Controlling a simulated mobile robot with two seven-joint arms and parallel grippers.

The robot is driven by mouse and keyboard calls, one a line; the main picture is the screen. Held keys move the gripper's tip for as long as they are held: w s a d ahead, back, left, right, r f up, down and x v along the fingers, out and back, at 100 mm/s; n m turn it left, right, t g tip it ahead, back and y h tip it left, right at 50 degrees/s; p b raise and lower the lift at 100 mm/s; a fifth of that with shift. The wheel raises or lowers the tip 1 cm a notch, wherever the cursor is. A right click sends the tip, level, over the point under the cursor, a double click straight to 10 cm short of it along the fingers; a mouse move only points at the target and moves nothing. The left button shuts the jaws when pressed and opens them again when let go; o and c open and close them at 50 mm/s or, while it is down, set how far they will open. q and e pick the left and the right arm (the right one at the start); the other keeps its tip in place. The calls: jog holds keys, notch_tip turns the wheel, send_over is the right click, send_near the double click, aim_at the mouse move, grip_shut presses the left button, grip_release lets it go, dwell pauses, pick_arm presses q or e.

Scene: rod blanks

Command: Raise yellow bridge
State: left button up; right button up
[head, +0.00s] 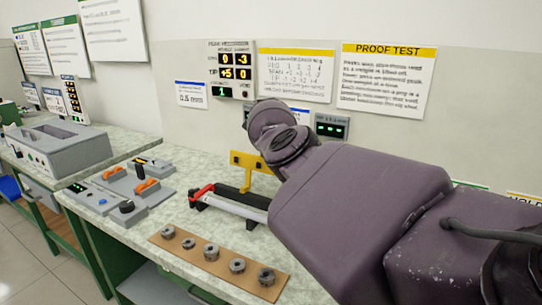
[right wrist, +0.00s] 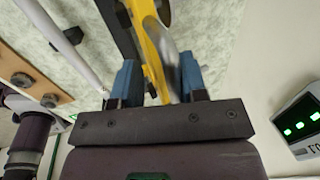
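The yellow bridge (head: 246,163) stands upright on the worktop, behind a pale rod (head: 235,206) in a black holder with a red clamp (head: 201,192). My right arm covers the bridge's right part in the head view. In the right wrist view my right gripper (right wrist: 157,80) has its blue fingertips apart, on either side of the yellow bridge (right wrist: 152,50). A shiny grey part is also between the fingers. A gap shows beside the left fingertip; contact at the right one is unclear. My left gripper is in neither view.
A brown board (head: 218,262) with several metal collars lies at the worktop's front. A grey control panel (head: 120,190) with orange levers is at the left. A grey machine (head: 62,147) is farther left. Display units (head: 231,72) and signs hang on the back wall.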

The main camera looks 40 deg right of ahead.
jog(key=shift+a+r, duration=0.15)
jog(key=shift+r, duration=0.3)
notch_tip(320, 180, up, 10)
jog(key=a+p, duration=0.1)
jog(key=p, duration=0.1)
jog(key=shift+s+a+f, duration=0.15)
jog(key=shift+s+a, duration=0.15)
jog(key=shift+s, duration=0.1)
